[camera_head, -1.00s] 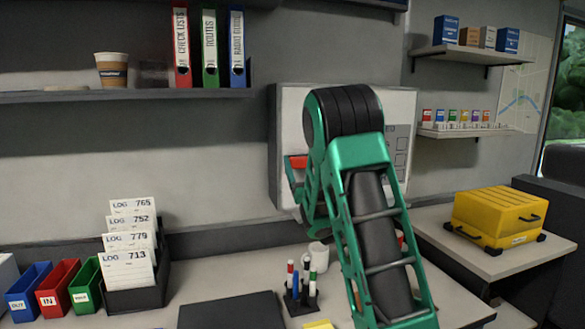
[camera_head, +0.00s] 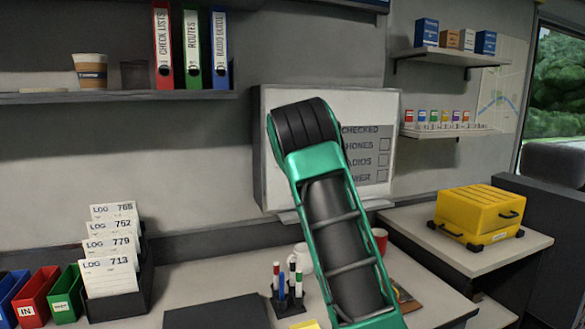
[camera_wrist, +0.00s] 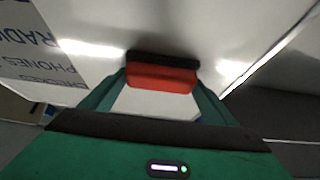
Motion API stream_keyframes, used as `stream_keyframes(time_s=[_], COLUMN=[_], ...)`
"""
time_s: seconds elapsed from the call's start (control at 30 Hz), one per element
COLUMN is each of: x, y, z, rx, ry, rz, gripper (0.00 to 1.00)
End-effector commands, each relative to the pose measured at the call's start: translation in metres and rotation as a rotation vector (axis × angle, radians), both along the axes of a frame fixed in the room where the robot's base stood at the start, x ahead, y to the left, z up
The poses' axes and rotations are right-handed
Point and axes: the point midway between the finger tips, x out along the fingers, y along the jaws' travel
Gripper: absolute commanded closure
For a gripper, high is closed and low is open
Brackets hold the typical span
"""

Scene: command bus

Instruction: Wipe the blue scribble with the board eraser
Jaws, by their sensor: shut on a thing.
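The whiteboard (camera_head: 358,110) hangs on the back wall, with a printed checklist panel on its right half. My arm covers its left and middle part. In the wrist view, my gripper (camera_wrist: 160,86) is shut on the board eraser (camera_wrist: 162,72), which has a red body and a black pad. The pad faces the whiteboard (camera_wrist: 205,22) and looks close to or against it; I cannot tell contact for sure. In the head view the gripper and eraser are hidden behind my arm.
Below the board, a desk (camera_head: 215,270) holds a marker stand (camera_head: 288,300), a red mug (camera_head: 380,240) and a log-card rack (camera_head: 120,290). A yellow case (camera_head: 480,214) stands on the right-hand counter. Shelves (camera_head: 120,97) flank the board.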

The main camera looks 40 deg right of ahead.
Motion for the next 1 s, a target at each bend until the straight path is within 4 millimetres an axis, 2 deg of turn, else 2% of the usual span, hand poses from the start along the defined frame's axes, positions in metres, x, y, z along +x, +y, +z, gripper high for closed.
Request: stream_keyframes(time_s=[0.17,0.6,1.0], x=[-0.001,-0.007,-0.012], y=[-0.004,-0.034,-0.053], z=[0.0,0.0,0.0], rx=[-0.001,-0.001,0.0], ry=[0.0,0.0,0.001], rz=[0.001,-0.001,-0.003], gripper=[0.36,0.36,0.36])
